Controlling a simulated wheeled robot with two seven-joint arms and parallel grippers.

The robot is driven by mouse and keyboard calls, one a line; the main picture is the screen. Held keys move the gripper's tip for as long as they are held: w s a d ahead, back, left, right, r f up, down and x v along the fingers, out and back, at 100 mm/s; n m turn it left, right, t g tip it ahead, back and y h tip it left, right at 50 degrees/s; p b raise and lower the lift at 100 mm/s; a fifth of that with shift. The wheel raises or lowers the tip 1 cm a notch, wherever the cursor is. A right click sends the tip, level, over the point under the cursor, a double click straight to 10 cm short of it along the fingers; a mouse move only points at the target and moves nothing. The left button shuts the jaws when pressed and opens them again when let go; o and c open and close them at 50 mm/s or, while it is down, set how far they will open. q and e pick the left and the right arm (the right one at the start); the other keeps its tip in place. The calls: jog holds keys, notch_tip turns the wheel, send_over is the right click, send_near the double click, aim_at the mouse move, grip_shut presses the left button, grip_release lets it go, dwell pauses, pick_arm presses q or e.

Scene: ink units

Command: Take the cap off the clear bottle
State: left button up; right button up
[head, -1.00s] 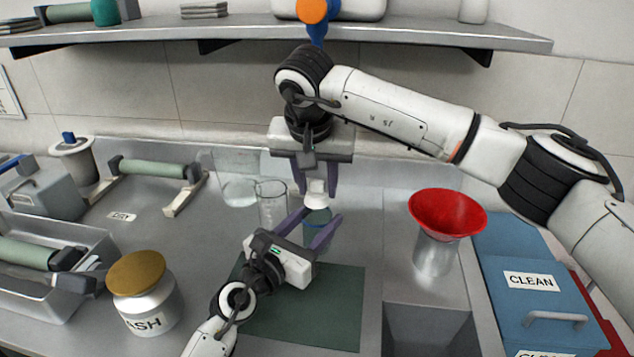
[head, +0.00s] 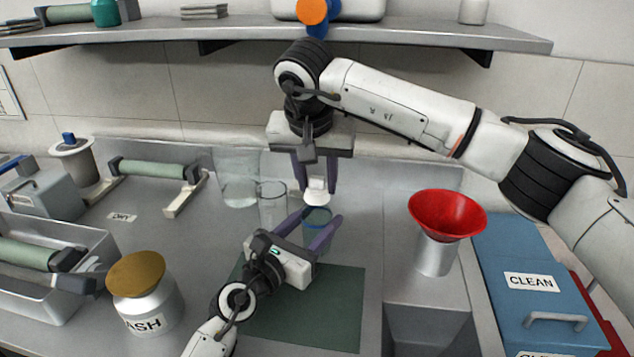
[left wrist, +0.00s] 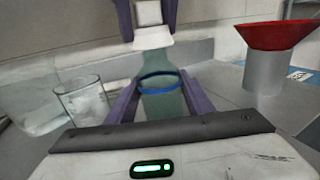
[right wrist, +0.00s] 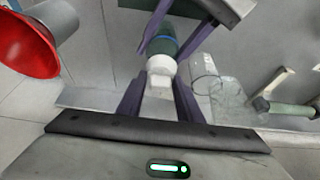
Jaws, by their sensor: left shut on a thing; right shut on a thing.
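The clear bottle (left wrist: 160,98), greenish with a blue band, stands upright between the fingers of my left gripper (head: 311,232). It also shows in the head view (head: 317,217). My left gripper is shut on its body. The white cap (left wrist: 152,42) has a wide skirt and a narrower top. It is at the bottle's mouth, and I see no clear gap between them. My right gripper (head: 316,178) comes from above and is shut on the cap's narrow top. The cap also shows in the right wrist view (right wrist: 161,68).
Two clear glass vessels (head: 272,205) (head: 238,180) stand close left of the bottle. A dark green mat (head: 320,315) lies in front. An ASH jar (head: 145,300) stands front left.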

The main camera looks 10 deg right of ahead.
aim_at(317, 176)
jog(key=shift+r, duration=0.6)
jog(key=shift+c, duration=0.2)
jog(key=shift+r, duration=2)
pick_arm(q)
jog(key=o, duration=1.6)
